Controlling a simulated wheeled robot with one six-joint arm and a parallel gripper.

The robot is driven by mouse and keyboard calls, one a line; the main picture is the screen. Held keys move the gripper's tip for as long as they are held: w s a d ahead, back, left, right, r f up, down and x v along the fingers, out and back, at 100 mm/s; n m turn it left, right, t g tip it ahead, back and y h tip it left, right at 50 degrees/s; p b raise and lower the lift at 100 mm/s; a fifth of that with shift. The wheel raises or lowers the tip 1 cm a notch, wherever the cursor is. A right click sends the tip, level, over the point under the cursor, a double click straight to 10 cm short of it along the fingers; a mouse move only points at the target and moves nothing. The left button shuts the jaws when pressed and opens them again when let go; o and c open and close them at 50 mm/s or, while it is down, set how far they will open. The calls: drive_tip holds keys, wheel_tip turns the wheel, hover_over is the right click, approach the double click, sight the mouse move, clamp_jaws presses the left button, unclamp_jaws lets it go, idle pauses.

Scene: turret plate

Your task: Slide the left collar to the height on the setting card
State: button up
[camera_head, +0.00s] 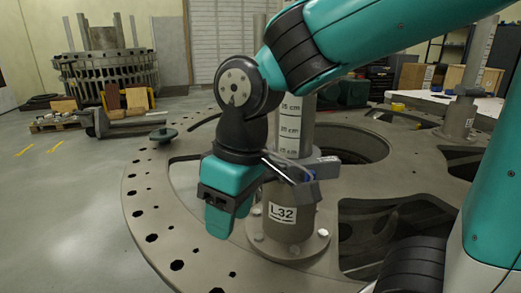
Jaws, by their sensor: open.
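A grey block (327,165) juts out to the right there, perhaps part of the left collar.
The posts stand on a large round plate (150,215) with holes and wide openings. A second scaled post (478,55) stands at the back right. A pallet jack and crates are behind; the left floor is clear.

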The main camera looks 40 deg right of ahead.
sight(284, 162)
drive_tip(key=w+d+r+m+h+p, duration=0.4)
drive_tip(key=w+d+r+m+p, duration=0.2)
drive_tip(key=w+d+r, duration=0.6)
drive_tip(key=shift+m+g, duration=0.3)
drive_tip(key=shift+g, duration=0.1)
drive_tip(key=f, duration=0.5)
drive_tip(key=w+f, duration=0.1)
drive_tip(key=f, duration=0.4)
drive_tip(key=d+f, duration=0.1)
drive_tip(key=f, duration=0.3)
drive_tip(key=shift+w+f, duration=0.25)
drive_tip(key=shift+f, duration=0.15)
clamp_jaws()
